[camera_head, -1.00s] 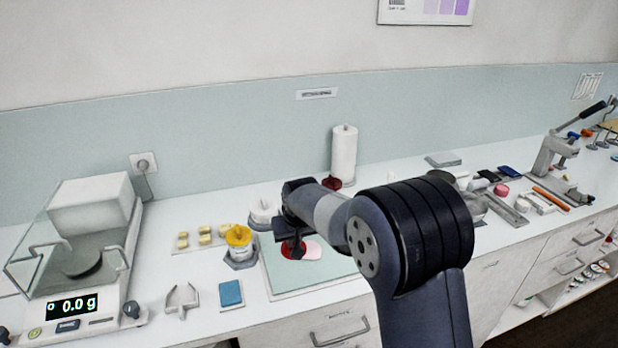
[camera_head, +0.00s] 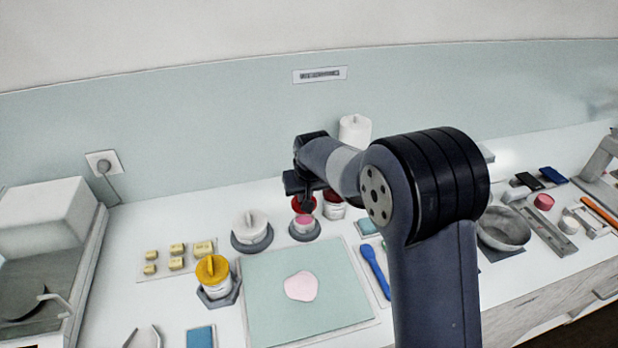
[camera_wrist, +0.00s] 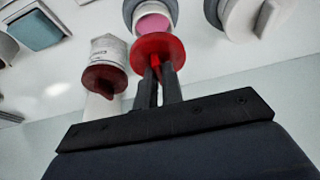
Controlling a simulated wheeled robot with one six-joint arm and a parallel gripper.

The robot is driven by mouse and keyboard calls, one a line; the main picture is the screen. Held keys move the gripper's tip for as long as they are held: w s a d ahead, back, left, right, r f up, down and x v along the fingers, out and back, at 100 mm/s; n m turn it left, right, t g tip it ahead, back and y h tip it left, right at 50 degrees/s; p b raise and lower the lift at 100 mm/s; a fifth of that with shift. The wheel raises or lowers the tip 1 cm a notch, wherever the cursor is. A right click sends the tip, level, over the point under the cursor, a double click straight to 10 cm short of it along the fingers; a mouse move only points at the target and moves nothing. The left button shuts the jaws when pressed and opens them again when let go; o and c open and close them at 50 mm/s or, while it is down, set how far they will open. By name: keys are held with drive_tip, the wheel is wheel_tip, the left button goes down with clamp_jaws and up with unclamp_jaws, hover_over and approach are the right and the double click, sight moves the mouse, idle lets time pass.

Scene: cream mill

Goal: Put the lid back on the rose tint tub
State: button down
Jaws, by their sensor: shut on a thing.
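My gripper (camera_head: 304,203) is shut on a red lid (camera_wrist: 158,45), gripping it near its middle. The lid (camera_head: 298,202) is tilted in the wrist view. An open tub with pink contents (camera_head: 304,219), apparently the rose tint tub, stands in a grey holder behind the mat. The lid is just behind and above this tub in the head view, partly overlapping it in the picture. The tub (camera_wrist: 152,20) shows just past the lid in the wrist view. Whether lid and tub touch, I cannot tell. My fingers hide part of the lid.
A white tub with a dark red lid (camera_head: 334,206) stands close at the right. A white-lidded tub (camera_head: 251,228) is at the left, a yellow-lidded tub (camera_head: 212,274) nearer. The green mat (camera_head: 262,320) bears a pink patch. A blue spatula (camera_head: 376,268) lies right of it.

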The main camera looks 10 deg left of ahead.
drive_tip(key=shift+w+f, duration=0.1)
drive_tip(key=shift+f, duration=0.05)
drive_tip(key=shift+f+b, duration=1.55)
drive_tip(key=shift+f, duration=0.55)
drive_tip(key=shift+f+b, duration=0.6)
drive_tip(key=shift+b, duration=0.2)
idle(0.9)
drive_tip(key=c, duration=1)
unclamp_jaws()
drive_tip(key=shift+r, duration=0.1)
